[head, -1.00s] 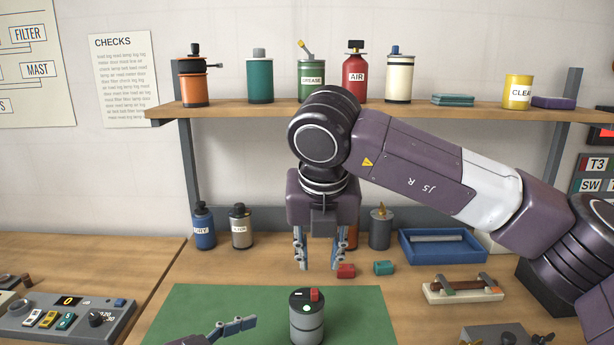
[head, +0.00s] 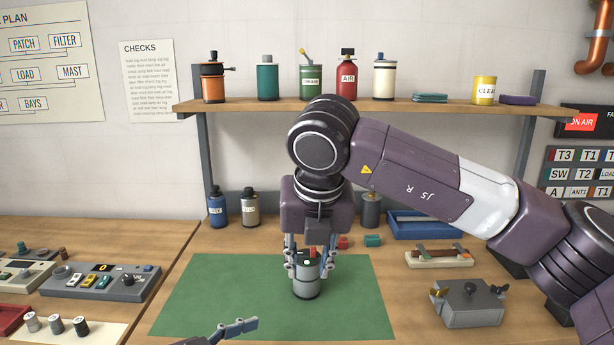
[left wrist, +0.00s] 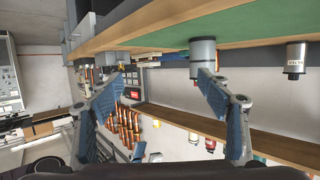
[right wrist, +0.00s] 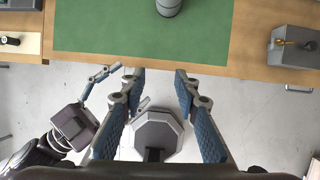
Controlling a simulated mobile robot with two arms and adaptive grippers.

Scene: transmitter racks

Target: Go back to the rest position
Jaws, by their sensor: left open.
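My right gripper (head: 309,268) points down and is open. In the right wrist view (right wrist: 157,78) nothing is between the fingers, and the canister (right wrist: 168,7) stands apart, beyond the fingertips. My left gripper shows only partly at the bottom of the head view (head: 240,328). In the left wrist view (left wrist: 163,80) its fingers are spread and hold nothing; the canister (left wrist: 203,50) appears behind one finger.
A shelf (head: 400,107) with several bottles and cans runs along the wall. A control panel (head: 100,283) is on the left bench. A grey box (head: 468,303), a blue tray (head: 405,226) and a white holder (head: 438,256) are right of the mat. Open floor (right wrist: 245,120) lies before the bench.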

